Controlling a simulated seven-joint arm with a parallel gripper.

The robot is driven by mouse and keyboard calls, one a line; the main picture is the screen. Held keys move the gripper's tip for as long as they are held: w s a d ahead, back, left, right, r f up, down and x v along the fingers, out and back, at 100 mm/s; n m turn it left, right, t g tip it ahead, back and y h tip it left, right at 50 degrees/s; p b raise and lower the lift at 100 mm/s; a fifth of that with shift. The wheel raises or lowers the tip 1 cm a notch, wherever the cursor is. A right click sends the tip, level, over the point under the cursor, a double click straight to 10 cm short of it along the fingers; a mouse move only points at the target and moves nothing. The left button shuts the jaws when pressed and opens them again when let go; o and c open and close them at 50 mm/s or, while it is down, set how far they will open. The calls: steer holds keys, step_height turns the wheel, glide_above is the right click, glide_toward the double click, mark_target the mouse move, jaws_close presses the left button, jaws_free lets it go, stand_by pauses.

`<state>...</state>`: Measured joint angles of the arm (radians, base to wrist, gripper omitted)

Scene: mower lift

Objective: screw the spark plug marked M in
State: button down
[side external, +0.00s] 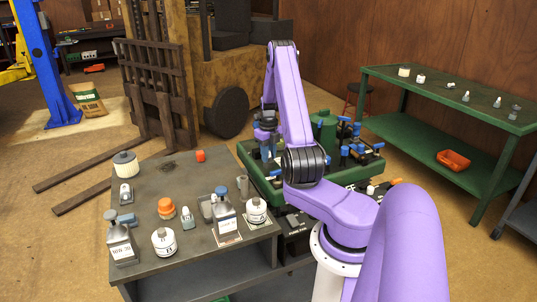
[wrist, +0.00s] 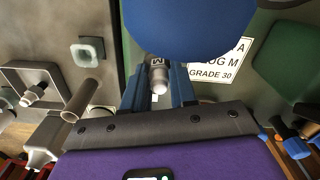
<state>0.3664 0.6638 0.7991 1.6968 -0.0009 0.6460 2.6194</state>
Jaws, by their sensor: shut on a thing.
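The spark plug marked M (wrist: 158,76) is grey and white, with a dark M on its collar. My gripper (wrist: 158,92) is shut on it, one blue finger on each side. The plug's far end is hidden under a large blue rounded part (wrist: 190,22). I cannot tell whether the plug touches its hole. In the side external view my gripper (side external: 267,155) points down over the left part of the green mower deck (side external: 262,186). The plug is too small to make out there.
A grey bench (side external: 150,268) at the left holds several bottles, jars and an orange cap (side external: 166,207).

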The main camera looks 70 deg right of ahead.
stand_by(0.3)
steer(key=shift+m, duration=1.6)
steer(key=shift+m, duration=0.5)
steer(key=shift+w+m, duration=0.2)
steer(key=shift+m, duration=0.3)
steer(key=c, duration=0.8)
jaws_free()
steer(key=shift+s+r, duration=0.1)
steer(key=shift+r, duration=0.05)
